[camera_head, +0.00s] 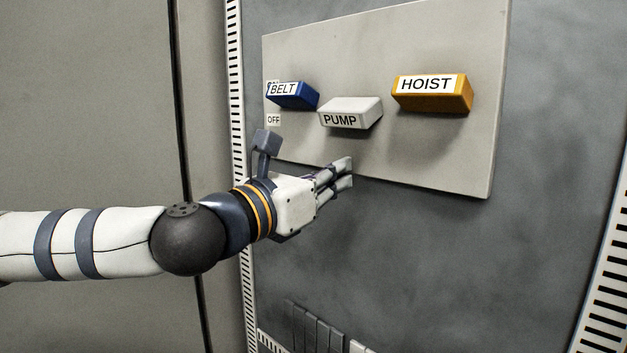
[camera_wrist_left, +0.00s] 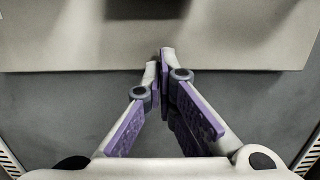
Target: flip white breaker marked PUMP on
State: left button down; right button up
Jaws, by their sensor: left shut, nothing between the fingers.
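The white breaker marked PUMP (camera_head: 350,112) sticks out from the panel, between the blue and the orange breaker. My left gripper (camera_head: 350,172) is shut and empty, below the PUMP breaker, near the panel's lower edge. In the left wrist view its fingertips (camera_wrist_left: 160,58) meet in front of the panel's lower edge. There is a gap between the fingers and the PUMP breaker in the head view. My right gripper is not in view.
The blue BELT breaker (camera_head: 292,95) is left of PUMP and the orange HOIST breaker (camera_head: 432,93) is right of it. All are on a light panel (camera_head: 470,160) on a grey cabinet wall (camera_head: 470,270). An OFF label (camera_head: 273,120) is below BELT. Slotted white strips (camera_head: 238,130) run up the sides.

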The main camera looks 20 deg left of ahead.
aim_at(349, 112)
pick_arm(q)
jog(key=shift+x, duration=1.05)
jog(key=r+p, duration=0.1)
jog(key=r, duration=0.1)
jog(key=s+r+p, duration=0.1)
jog(key=shift+s+a+r, duration=0.2)
jog(key=shift+s+r, duration=0.05)
jog(key=shift+r, duration=0.15)
